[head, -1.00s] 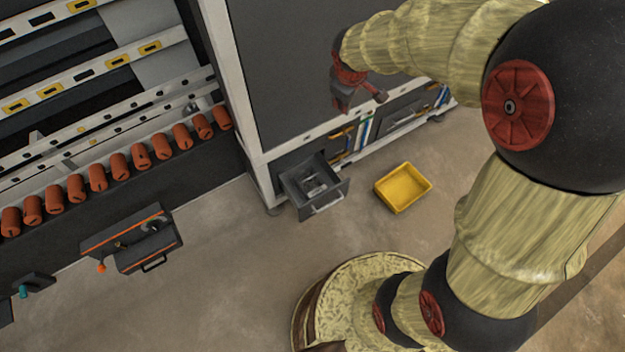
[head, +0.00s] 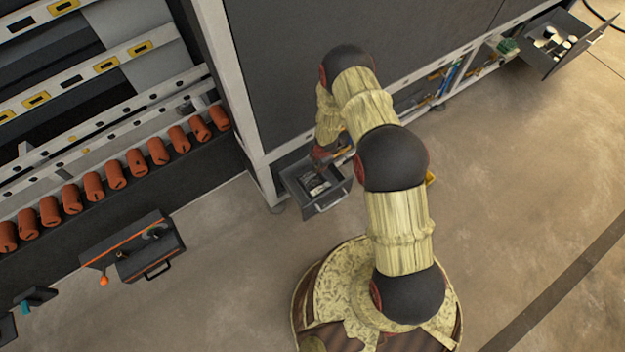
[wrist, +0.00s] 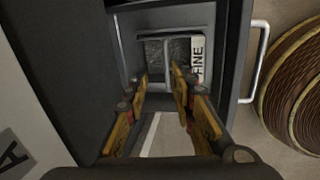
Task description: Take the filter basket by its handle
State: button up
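The filter basket (head: 317,187) lies in an open dark drawer (head: 297,180) at the foot of the machine. In the wrist view the basket (wrist: 182,50) shows dark mesh, a pale bar (wrist: 166,66) like a handle, and a white label reading "FINE" (wrist: 197,58). My gripper (wrist: 160,84) is open, its yellow-and-black fingers pointing into the drawer. The bar lies in line with the gap between the fingertips; I cannot tell how deep the fingers reach. In the head view my arm partly hides my gripper (head: 328,152) at the drawer's back edge.
The drawer's front handle (wrist: 259,62) is at the right in the wrist view. My arm mostly hides a yellow tray (head: 431,178) on the floor. Another open drawer (head: 556,44) with containers is at the upper right. The floor at right is clear.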

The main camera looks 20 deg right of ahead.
jog(key=shift+n, duration=0.3)
jog(key=b+x, duration=0.1)
jog(key=x, duration=0.2)
jog(key=s+b+x, duration=0.1)
jog(key=x, duration=0.2)
jog(key=b+x, duration=0.1)
jog(key=x, duration=0.3)
jog(key=shift+s+a+f+b, duration=0.15)
jog(key=shift+a+f+b, duration=0.05)
jog(key=shift+f+b, duration=0.1)
jog(key=shift+r, duration=0.1)
jog(key=shift+c, duration=0.3)
grip_shut()
